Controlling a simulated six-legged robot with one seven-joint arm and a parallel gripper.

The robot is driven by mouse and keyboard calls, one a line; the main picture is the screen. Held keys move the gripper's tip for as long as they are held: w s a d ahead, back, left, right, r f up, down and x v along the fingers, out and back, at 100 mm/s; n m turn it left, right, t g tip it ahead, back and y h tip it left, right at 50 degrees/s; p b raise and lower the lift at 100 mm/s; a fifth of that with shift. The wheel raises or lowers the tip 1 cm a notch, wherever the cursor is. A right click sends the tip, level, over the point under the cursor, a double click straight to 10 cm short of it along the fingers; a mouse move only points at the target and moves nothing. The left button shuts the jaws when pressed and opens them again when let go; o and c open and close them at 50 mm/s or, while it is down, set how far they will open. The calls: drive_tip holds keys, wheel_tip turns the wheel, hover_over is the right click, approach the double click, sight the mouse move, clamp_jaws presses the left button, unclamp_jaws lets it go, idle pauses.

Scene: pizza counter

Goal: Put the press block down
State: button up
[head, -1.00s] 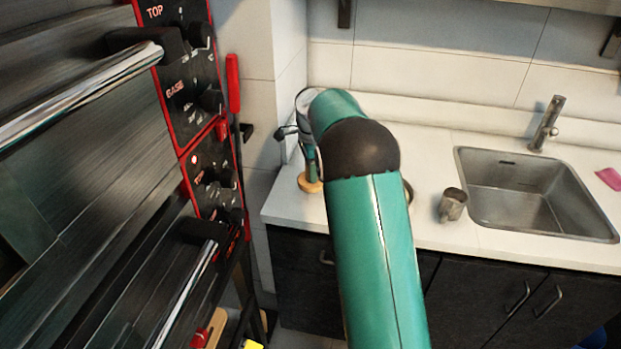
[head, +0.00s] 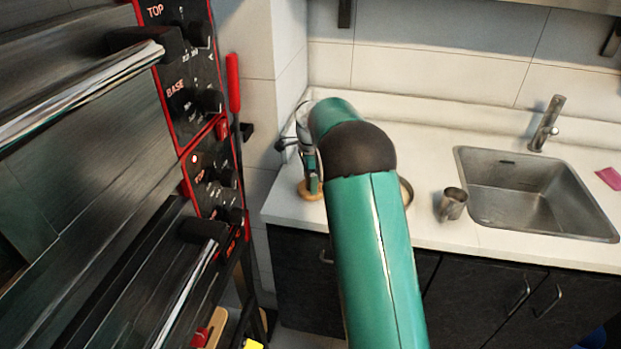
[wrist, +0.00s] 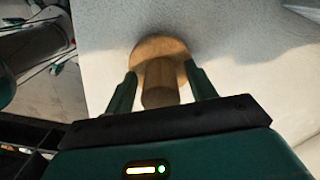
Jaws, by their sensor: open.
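The press block (wrist: 160,50) is a round wooden disc with a wooden handle (wrist: 160,84). In the head view its disc (head: 311,194) rests on the white counter near the left end. My gripper (wrist: 160,80) is open, with one finger on each side of the handle, and a gap shows on both sides. In the head view my gripper (head: 314,180) is right above the disc and partly hidden by my arm.
The white counter (head: 420,150) carries a metal cup (head: 453,204) and a round pan edge (head: 406,192) partly behind my arm. A sink (head: 535,195) with a tap (head: 547,124) is at right. A large oven (head: 195,130) stands at left.

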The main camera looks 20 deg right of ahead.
drive_tip(key=shift+r, duration=0.1)
wheel_tip(320, 180, up, 12)
drive_tip(key=s+a+r+n+t, duration=0.1)
drive_tip(key=s+a+r+n, duration=0.3)
drive_tip(key=s+r, duration=0.3)
drive_tip(key=s+a+r+n+t, duration=0.2)
drive_tip(key=s+a+n, duration=0.25)
drive_tip(key=s, duration=0.65)
drive_tip(key=s+a+r+n+t, duration=0.1)
drive_tip(key=s+a+n, duration=0.2)
drive_tip(key=s+n, duration=0.5)
drive_tip(key=s+a+f+n, duration=0.1)
drive_tip(key=s+f, duration=0.1)
drive_tip(key=s, duration=0.4)
drive_tip(key=s+f+n+t, duration=0.1)
drive_tip(key=s+f+n, duration=0.1)
drive_tip(key=s, duration=0.4)
drive_tip(key=shift+a+f+t, duration=0.3)
drive_tip(key=shift+a+f, duration=0.05)
drive_tip(key=shift+f, duration=0.15)
